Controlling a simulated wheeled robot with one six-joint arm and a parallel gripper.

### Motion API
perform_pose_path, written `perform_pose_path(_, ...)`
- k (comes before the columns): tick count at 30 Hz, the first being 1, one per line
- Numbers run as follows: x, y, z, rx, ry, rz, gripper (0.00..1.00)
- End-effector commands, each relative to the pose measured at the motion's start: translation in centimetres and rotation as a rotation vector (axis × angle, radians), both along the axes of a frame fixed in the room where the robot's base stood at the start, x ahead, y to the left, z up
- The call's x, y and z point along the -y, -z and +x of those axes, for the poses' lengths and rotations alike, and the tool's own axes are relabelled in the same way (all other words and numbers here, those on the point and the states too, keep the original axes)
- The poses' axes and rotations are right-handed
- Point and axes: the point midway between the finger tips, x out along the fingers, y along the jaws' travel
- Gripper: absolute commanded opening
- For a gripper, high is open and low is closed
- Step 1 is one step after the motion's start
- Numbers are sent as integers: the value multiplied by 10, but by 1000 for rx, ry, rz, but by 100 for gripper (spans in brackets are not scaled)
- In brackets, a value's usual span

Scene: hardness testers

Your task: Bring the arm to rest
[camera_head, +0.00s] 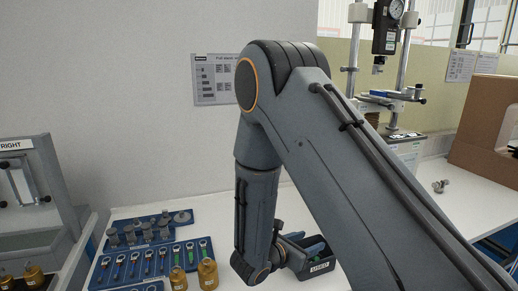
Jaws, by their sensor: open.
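My grey arm (320,150) fills the middle and right of the head view. It rises from the lower right to an elbow at the top, then bends down to the wrist (258,240) over the white bench. The wrist hangs between the blue tool tray and a dark bin marked USED (320,268). My gripper's fingers do not show; they are hidden by the wrist or below the picture edge.
A blue tray (168,262) with several small tools lies left of the wrist. Brass weights (207,274) stand beside it. A test stand with a dial gauge (394,10) and a cardboard box (487,140) stand behind the arm at right. A RIGHT-labelled fixture (17,144) is at far left.

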Motion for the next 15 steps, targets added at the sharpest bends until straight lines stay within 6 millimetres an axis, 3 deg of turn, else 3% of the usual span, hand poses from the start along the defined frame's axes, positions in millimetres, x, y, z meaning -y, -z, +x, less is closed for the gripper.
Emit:
perform_pose_path(8, 0, -1, -1, 0, 3, 1, 49)
perform_pose_path(11, 23, -7, -16, -4, 111, 55, 49)
perform_pose_path(15, 70, -18, -64, 2, 397, 220, 49)
